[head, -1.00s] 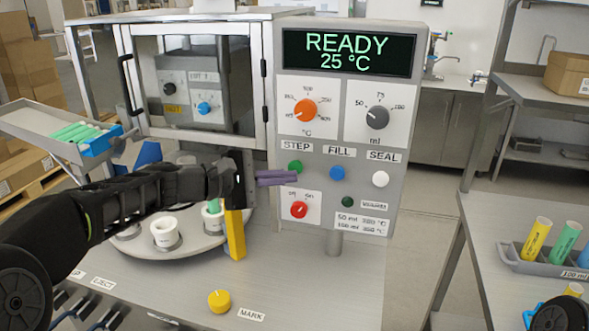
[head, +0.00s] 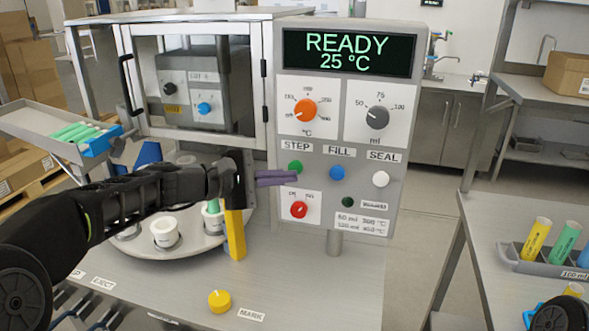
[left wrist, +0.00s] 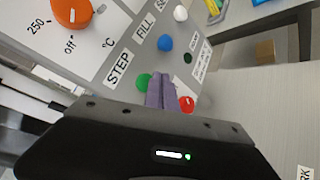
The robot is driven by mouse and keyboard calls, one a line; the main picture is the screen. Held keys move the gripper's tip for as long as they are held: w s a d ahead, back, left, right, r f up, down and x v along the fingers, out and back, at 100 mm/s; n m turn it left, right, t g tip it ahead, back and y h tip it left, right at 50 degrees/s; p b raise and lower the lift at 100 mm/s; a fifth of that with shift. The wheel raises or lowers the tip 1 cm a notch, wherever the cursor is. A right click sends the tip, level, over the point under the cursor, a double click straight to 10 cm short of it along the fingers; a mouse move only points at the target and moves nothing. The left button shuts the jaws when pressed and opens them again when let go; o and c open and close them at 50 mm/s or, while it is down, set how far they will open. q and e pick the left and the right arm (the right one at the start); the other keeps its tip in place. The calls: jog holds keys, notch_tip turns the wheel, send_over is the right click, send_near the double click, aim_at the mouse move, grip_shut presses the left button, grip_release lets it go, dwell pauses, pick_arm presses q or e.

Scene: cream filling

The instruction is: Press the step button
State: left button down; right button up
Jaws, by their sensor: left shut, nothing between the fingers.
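The green step button (head: 295,167) sits under the STEP label on the grey control panel (head: 412,150). My left gripper (head: 297,178) is shut and empty. Its purple fingertips lie just below and in front of the green button in the head view; whether they touch it I cannot tell. In the left wrist view the fingers (left wrist: 160,90) lie between the green button (left wrist: 143,82) and the red knob (left wrist: 187,104). The display (head: 347,53) reads READY, 25 °C. My right gripper is not in view.
The blue fill button (head: 337,173), white seal button (head: 380,179) and red knob (head: 299,209) are close by on the panel. A round turntable (head: 190,243) with white cups stands below my left arm. A yellow knob (head: 219,301) is on the table.

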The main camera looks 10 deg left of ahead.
pick_arm(q)
jog(key=shift+w, duration=0.1)
jog(key=shift+w, duration=0.35)
jog(key=shift+w, duration=0.55)
dwell(0.9)
jog(key=shift+s, duration=0.1)
jog(key=shift+s+b, duration=0.45)
jog(key=shift+s, duration=0.55)
jog(key=s+b, duration=0.1)
jog(key=s, duration=0.3)
jog(key=shift+s+a, duration=0.15)
jog(key=shift+s, duration=0.25)
